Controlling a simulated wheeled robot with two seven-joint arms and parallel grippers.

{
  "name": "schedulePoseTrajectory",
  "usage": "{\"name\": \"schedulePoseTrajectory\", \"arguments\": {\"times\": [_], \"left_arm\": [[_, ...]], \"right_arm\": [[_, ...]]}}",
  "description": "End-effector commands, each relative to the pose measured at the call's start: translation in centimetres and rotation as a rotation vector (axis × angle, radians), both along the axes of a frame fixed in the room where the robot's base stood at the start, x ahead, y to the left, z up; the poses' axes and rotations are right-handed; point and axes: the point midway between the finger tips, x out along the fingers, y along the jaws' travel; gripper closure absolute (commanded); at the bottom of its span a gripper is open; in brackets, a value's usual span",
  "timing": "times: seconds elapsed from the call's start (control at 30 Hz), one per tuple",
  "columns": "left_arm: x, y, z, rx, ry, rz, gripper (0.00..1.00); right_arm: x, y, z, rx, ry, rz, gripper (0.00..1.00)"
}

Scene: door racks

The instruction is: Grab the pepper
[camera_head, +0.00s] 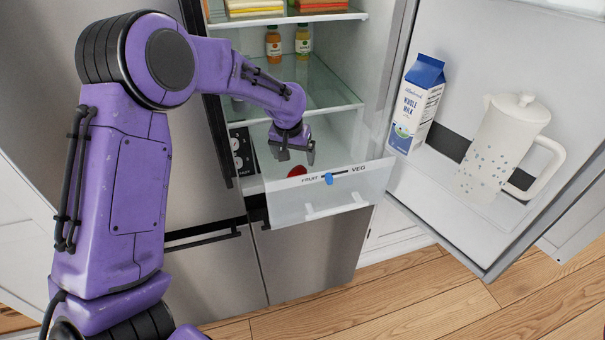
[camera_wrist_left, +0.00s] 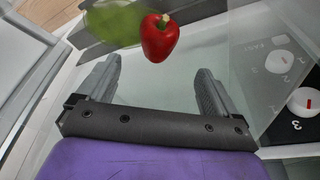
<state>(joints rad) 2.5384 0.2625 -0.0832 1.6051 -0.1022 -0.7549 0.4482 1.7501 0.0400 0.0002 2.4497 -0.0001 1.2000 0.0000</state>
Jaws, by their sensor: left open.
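A red pepper (camera_wrist_left: 160,38) with a green stem lies in the clear fridge drawer (camera_head: 330,197). In the head view, a small red patch of the pepper (camera_head: 297,171) shows just behind the drawer's front, below my gripper. My left gripper (camera_head: 297,158) is above the drawer, inside the fridge. In the left wrist view, its two fingers (camera_wrist_left: 150,90) are apart with nothing between them, and the pepper lies beyond the fingertips, between their lines. My right gripper is not in view.
A pale green item (camera_wrist_left: 115,22) lies beside the pepper. The open fridge door at right holds a milk carton (camera_head: 416,104) and a white pitcher (camera_head: 500,148). A glass shelf (camera_head: 335,98) with bottles (camera_head: 302,42) is above the drawer. A dial panel (camera_head: 241,152) stands at the fridge's left side.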

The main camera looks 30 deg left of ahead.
Motion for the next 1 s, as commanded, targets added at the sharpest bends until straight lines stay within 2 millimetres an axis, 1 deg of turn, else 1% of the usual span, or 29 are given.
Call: {"name": "schedulePoseTrajectory", "arguments": {"times": [0.03,0.1,0.2,0.27,0.33,0.43,0.5,0.63,0.8,0.83,0.87,0.9,0.97,1.0], "left_arm": [[0.1,0.0,-1.0,-0.001,0.005,0.004,0.07],[0.5,0.0,-2.3,-0.001,0.004,0.001,0.07],[1.0,0.1,-3.7,-0.002,0.002,-0.001,0.07],[1.0,0.1,-4.3,-0.002,0.003,-0.003,0.07],[1.0,0.0,-5.1,-0.002,0.003,-0.002,0.07],[1.0,-0.1,-7.0,-0.003,0.005,-0.003,0.07],[1.3,-0.1,-8.3,-0.002,0.004,-0.005,0.07],[1.6,0.0,-9.4,-0.001,0.000,-0.007,0.07],[1.7,0.0,-9.5,-0.001,-0.001,-0.007,0.07],[1.7,0.0,-9.5,-0.001,0.000,-0.007,0.10],[1.7,0.0,-9.5,-0.001,0.000,-0.007,0.20],[1.7,0.0,-9.5,-0.001,0.000,-0.007,0.33],[1.7,0.0,-9.5,-0.001,0.000,-0.007,0.52],[1.7,0.0,-9.5,-0.001,0.000,-0.007,0.64]], "right_arm": [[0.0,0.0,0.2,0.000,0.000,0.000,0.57],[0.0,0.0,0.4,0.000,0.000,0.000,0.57],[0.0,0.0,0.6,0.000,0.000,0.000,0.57],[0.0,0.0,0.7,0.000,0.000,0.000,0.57],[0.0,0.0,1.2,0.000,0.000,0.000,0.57],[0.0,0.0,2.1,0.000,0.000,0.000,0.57],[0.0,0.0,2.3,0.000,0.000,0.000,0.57],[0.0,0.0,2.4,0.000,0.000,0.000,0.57],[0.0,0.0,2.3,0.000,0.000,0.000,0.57],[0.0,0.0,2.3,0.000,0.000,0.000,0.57],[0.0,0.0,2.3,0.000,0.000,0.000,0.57],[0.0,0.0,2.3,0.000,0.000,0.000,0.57],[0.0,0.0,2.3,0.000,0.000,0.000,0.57],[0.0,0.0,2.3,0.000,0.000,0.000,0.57]]}}
